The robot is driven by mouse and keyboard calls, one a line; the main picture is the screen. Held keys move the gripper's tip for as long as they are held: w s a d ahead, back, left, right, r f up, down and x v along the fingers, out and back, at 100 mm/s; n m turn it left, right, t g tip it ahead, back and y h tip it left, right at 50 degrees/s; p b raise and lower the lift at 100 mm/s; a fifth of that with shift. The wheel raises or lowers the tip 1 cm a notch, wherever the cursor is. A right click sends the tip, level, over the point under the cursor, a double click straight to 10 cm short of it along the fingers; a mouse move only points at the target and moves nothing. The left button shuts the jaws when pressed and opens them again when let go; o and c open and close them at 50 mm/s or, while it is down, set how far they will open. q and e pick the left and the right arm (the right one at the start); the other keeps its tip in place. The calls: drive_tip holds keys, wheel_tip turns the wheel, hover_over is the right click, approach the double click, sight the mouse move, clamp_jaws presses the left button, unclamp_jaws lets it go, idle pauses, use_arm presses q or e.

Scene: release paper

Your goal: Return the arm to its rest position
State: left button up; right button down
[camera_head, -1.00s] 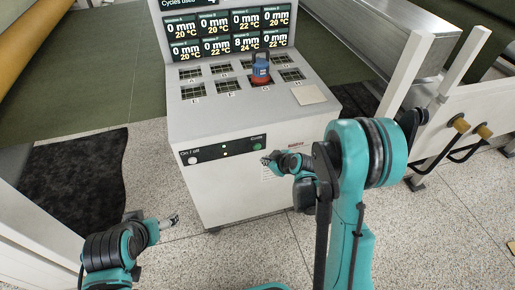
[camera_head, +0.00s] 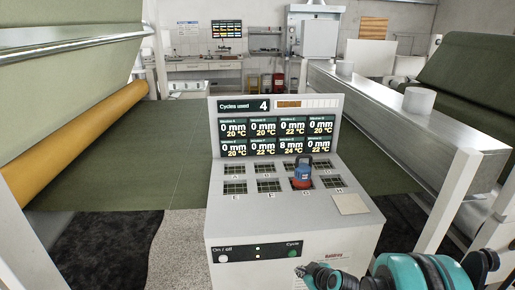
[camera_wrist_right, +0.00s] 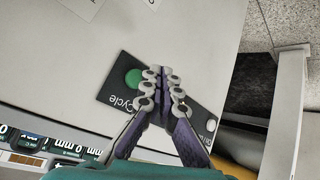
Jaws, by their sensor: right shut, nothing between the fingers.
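My right arm (camera_head: 418,272) shows at the lower right of the head view, with its teal and black joints cut by the bottom edge. My left gripper is not in the head view.
The white console (camera_head: 235,205) stands in the middle, with a screen (camera_head: 277,138) and several lettered grid windows. A blue and red device (camera_head: 302,176) stands on window G. A metal beam (camera_head: 395,120) runs along the right. A yellow roller (camera_head: 85,135) lies at left.

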drive_tip(key=s+a+r+m+g+h, duration=0.1)
drive_tip(key=s+a+r+m, duration=0.15)
drive_tip(key=s+r, duration=0.65)
drive_tip(key=s+r+m+h, duration=0.1)
drive_tip(key=s+r+m, duration=0.1)
drive_tip(key=s, duration=0.5)
drive_tip(key=s+d+r+m+h, duration=0.1)
drive_tip(key=s+r+m, duration=0.2)
drive_tip(key=s, duration=0.4)
drive_tip(key=shift+d+r+g, duration=0.25)
drive_tip(key=shift+r+g, duration=0.05)
drive_tip(key=shift+r, duration=0.15)
idle(5.2)
